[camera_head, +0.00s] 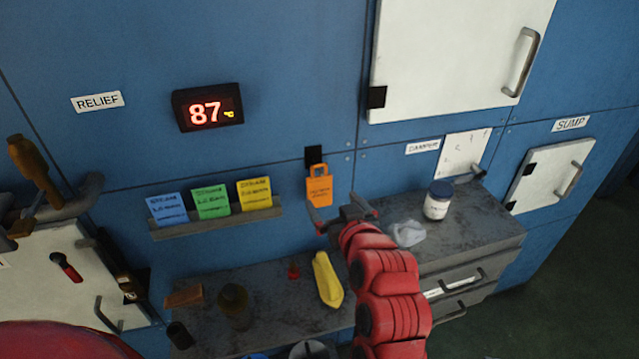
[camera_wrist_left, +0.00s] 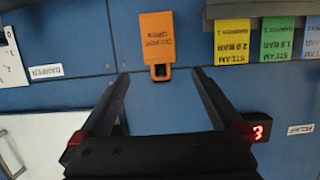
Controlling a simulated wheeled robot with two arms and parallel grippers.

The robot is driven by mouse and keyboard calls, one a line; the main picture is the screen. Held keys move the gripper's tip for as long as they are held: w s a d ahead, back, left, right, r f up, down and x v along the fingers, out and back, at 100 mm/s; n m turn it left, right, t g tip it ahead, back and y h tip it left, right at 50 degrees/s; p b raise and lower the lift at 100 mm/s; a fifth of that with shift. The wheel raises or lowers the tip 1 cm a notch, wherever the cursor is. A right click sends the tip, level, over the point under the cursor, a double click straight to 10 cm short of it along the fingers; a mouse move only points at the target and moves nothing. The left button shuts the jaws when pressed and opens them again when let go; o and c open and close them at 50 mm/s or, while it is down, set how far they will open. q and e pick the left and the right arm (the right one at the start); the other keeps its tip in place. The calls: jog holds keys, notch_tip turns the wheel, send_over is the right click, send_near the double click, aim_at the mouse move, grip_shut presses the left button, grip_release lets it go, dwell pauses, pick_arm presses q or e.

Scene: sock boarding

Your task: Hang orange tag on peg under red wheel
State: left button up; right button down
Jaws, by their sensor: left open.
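The orange tag (camera_head: 319,190) is upright against the blue panel, its loop at a small black block (camera_head: 313,154), right of the coloured cards. The left wrist view is upside down and shows the orange tag (camera_wrist_left: 157,38) with its loop toward the fingers. My left gripper (camera_head: 340,212) is open and empty, just in front of the tag's lower part in the head view. In the left wrist view, my left gripper (camera_wrist_left: 161,76) has its fingers spread either side of the tag's line, apart from it. I cannot make out a red wheel or its peg. My right gripper is not in view.
A rack (camera_head: 215,219) holds blue, green and yellow cards. Below, a bench (camera_head: 270,322) carries a yellow object (camera_head: 327,279) and small items. A white jar (camera_head: 438,200) stands on the drawer cabinet (camera_head: 480,225). A red-handled lever (camera_head: 66,266) is at left.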

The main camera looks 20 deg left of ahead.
aim_at(320, 183)
pick_arm(q)
jog(key=p+x, duration=0.2)
jog(key=x, duration=0.4)
jog(key=shift+a, duration=0.1)
jog(key=shift+w+a+p, duration=0.2)
jog(key=shift+w+p, duration=0.1)
jog(key=shift+p, duration=0.1)
jog(key=p+x, duration=0.3)
jog(key=x, duration=0.1)
jog(key=shift+w+f, duration=0.1)
jog(key=shift+f, duration=0.05)
jog(key=shift+w+a+f, duration=0.1)
jog(key=shift+w+f, duration=0.05)
jog(key=c, duration=1.3)
jog(key=shift+o, duration=0.2)
